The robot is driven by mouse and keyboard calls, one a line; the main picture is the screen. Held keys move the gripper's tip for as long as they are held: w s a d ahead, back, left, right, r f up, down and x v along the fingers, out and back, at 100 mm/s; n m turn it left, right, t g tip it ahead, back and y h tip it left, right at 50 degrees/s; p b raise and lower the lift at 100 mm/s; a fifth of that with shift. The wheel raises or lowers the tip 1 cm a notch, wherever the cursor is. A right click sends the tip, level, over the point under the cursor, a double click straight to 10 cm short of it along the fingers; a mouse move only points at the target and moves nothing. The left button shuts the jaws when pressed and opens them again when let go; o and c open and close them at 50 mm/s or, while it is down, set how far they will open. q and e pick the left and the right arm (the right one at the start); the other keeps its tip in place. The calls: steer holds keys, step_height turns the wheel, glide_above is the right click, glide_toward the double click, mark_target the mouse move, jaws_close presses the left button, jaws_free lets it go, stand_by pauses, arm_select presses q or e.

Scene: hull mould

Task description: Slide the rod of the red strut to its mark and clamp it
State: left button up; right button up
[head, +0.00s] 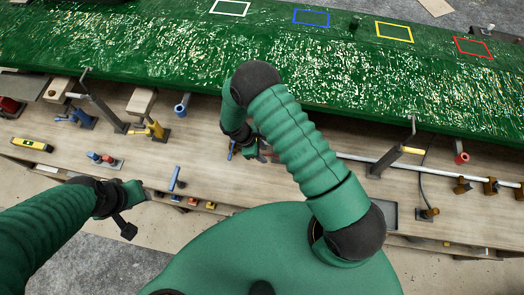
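A short red-topped cylinder (461,157) stands on the bench at the right; I cannot tell whether it belongs to the red strut. A long pale rod (440,172) runs along the bench from behind my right arm toward the right edge. My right gripper (247,149) is over the middle of the bench, with small reddish and blue parts close by; its fingers are too small and dark to read. My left gripper (134,211) hangs over the bench's front edge at the left, apart from the parts. No mark on a rod can be made out.
The green hull mould (150,45) spans the back, with white, blue, yellow and red outlines on it. Clamps and brackets stand along the wooden bench (215,180). A yellow level (32,144) lies at the left. Brown blocks (490,186) stand at the right.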

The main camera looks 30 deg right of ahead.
steer(key=shift+d, duration=0.15)
steer(key=shift+c, duration=0.7)
jaws_close()
steer(key=shift+w, duration=0.2)
stand_by(0.3)
